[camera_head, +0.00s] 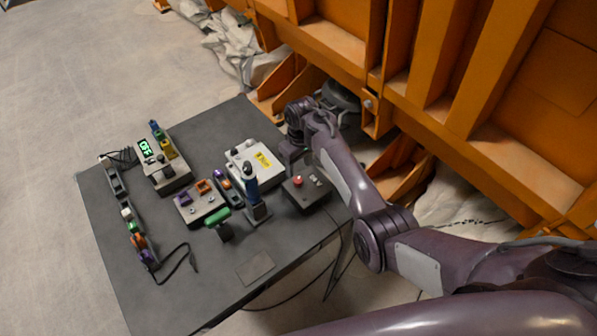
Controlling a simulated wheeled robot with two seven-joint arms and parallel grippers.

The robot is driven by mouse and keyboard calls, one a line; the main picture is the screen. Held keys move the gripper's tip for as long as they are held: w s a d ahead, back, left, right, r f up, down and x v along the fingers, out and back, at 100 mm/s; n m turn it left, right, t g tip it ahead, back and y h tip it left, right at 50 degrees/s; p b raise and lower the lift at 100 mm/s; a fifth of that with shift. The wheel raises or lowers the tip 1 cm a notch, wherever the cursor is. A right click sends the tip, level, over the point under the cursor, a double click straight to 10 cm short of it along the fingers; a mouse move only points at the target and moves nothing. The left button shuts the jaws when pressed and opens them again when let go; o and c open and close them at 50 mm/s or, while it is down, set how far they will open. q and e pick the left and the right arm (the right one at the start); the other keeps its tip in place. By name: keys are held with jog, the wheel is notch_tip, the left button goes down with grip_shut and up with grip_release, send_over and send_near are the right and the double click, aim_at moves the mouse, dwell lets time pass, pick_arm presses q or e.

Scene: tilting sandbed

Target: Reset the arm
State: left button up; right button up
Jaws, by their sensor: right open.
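My right arm, dark purple, reaches in from the right edge across the table's right side. Its gripper (291,163) is at the far right part of the table, over or beside a dark box with a red button (299,181). The gripper is open, with nothing visible in it; its fingertips are small and partly hidden by the wrist, and I cannot tell whether they touch the box. My left gripper is not in view.
Orange steel framework (420,60) stands close behind.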

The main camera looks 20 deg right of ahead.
jog(key=shift+r, duration=0.8)
